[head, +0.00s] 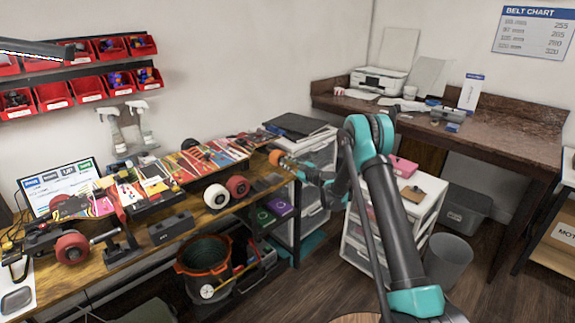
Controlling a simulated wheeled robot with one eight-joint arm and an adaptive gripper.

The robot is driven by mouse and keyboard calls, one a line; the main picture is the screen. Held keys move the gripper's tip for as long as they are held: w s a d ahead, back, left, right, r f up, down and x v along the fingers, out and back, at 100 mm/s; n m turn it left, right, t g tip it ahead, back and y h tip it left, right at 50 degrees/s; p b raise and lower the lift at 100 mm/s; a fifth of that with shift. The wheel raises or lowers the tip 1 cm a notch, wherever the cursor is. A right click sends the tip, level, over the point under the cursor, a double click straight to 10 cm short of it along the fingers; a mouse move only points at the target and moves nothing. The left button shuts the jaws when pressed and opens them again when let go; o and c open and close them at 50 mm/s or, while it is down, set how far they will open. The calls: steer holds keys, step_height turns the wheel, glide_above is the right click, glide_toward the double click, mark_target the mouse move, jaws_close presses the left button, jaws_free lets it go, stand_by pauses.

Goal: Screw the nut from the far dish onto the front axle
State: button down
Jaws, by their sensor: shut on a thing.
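A truck with a red wheel (72,248) stands at the left front of the wooden bench, and a bare metal axle (104,237) sticks out to its right. My gripper (287,164) is at the right end of the bench, well away from that axle, small and partly hidden by my own arm. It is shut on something. A small orange round piece (275,157) shows at its tip; I cannot tell whether it is held or lies behind. I cannot make out a nut. A small grey dish (17,299) lies at the lower left corner; no other dish is clear.
Skateboard decks (190,160), a white wheel (216,196) and a dark block (171,228) crowd the bench (135,264). A screen (58,187) stands at the left, and red bins (88,88) hang above. A white drawer unit (425,205) is at the right.

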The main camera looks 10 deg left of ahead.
steer(key=m, duration=0.3)
steer(key=shift+m, duration=2.2)
steer(key=m, duration=0.4)
